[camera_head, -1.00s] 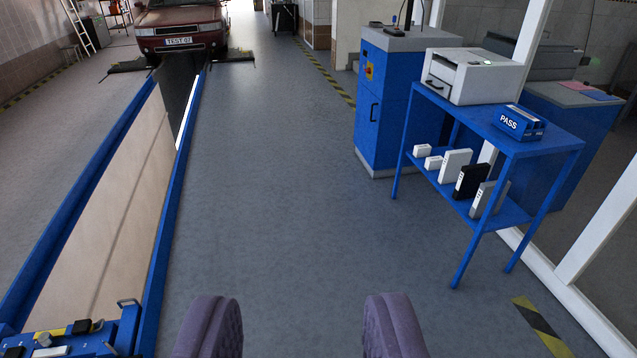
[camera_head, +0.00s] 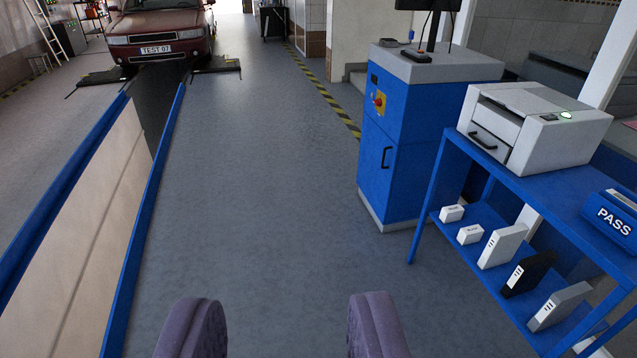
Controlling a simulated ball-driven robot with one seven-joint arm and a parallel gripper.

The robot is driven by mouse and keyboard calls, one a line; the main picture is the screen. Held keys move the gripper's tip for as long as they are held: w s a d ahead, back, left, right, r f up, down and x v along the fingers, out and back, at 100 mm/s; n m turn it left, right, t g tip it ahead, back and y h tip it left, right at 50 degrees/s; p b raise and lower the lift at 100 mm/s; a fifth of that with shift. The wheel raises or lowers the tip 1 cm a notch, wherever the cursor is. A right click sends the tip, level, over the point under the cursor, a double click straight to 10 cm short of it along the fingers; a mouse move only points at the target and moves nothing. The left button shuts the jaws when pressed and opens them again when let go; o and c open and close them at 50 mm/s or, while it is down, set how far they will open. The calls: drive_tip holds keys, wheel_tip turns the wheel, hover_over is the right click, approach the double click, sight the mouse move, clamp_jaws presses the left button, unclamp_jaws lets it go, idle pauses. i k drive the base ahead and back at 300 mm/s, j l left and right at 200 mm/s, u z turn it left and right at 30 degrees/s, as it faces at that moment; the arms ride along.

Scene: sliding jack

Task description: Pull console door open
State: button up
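The blue console (camera_head: 405,130) stands on the floor right of the middle, with a grey top. Its door (camera_head: 376,172) is on the front face and looks closed, with a dark upright handle (camera_head: 386,157). Above the door are a red knob and a yellow plate (camera_head: 379,103). My gripper (camera_head: 278,335) shows at the bottom edge as two purple fingers set wide apart. It is open and empty, and well short of the console.
A blue table (camera_head: 540,188) with a white printer (camera_head: 533,125) and a blue PASS box (camera_head: 615,218) stands at the right, in front of the console. Several boxes and binders fill its lower shelf. A pit with blue rails (camera_head: 150,200) runs along the left towards a red car (camera_head: 158,32). The floor between is clear.

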sight(380, 154)
drive_tip(key=i, duration=2.55)
drive_tip(key=i+z, duration=0.2)
drive_tip(key=i, duration=0.25)
drive_tip(key=i+j+z, duration=0.25)
drive_tip(key=i, duration=0.25)
drive_tip(key=i+j+z, duration=0.2)
drive_tip(key=i, duration=0.25)
drive_tip(key=i+z, duration=0.4)
drive_tip(key=i, duration=0.2)
drive_tip(key=i+j+z, duration=0.35)
drive_tip(key=i, duration=0.2)
